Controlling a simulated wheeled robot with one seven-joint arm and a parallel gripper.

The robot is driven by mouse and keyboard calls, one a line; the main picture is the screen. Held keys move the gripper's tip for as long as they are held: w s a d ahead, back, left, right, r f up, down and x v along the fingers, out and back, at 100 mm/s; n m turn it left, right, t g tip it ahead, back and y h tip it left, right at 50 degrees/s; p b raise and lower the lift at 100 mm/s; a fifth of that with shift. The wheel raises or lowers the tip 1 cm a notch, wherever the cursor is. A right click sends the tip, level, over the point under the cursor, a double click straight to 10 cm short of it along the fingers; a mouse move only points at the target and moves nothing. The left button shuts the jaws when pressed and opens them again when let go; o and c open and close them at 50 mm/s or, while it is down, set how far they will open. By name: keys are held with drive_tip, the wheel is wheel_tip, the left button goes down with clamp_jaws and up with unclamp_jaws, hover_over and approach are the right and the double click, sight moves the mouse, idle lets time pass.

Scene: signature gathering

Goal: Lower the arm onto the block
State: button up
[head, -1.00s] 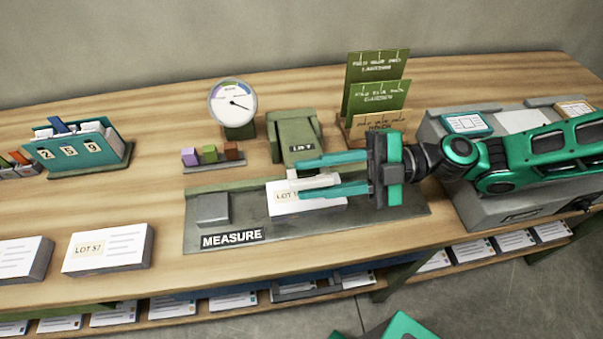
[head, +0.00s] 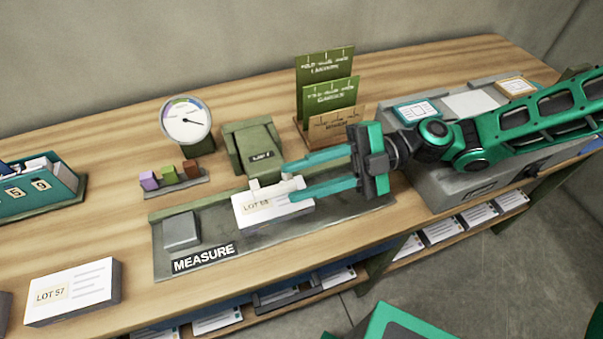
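The white block labelled LOT 58 (head: 262,210) lies on the grey measuring plate (head: 215,257), at the foot of a green press-like device (head: 250,142). A pale bar (head: 262,187), which looks like the device's arm, reaches over the block's back edge. I cannot tell whether it touches the block. My gripper (head: 287,180) comes in from the right, with its two teal fingers spread apart. Their tips are above the block's right part, near the bar's right end. They do not appear closed on anything, and the far finger partly covers the view behind.
A round dial (head: 186,122) and small coloured blocks (head: 172,176) stand left of the device. A card rack (head: 330,125) stands behind my gripper. A grey block (head: 181,231) sits on the plate's left. Another block, LOT 57 (head: 75,290), lies at front left.

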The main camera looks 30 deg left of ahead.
drive_tip(key=v, duration=1)
drive_tip(key=shift+w+d, duration=0.2)
drive_tip(key=shift+w, duration=0.15)
idle(0.6)
drive_tip(key=shift+s, duration=0.1)
idle(0.5)
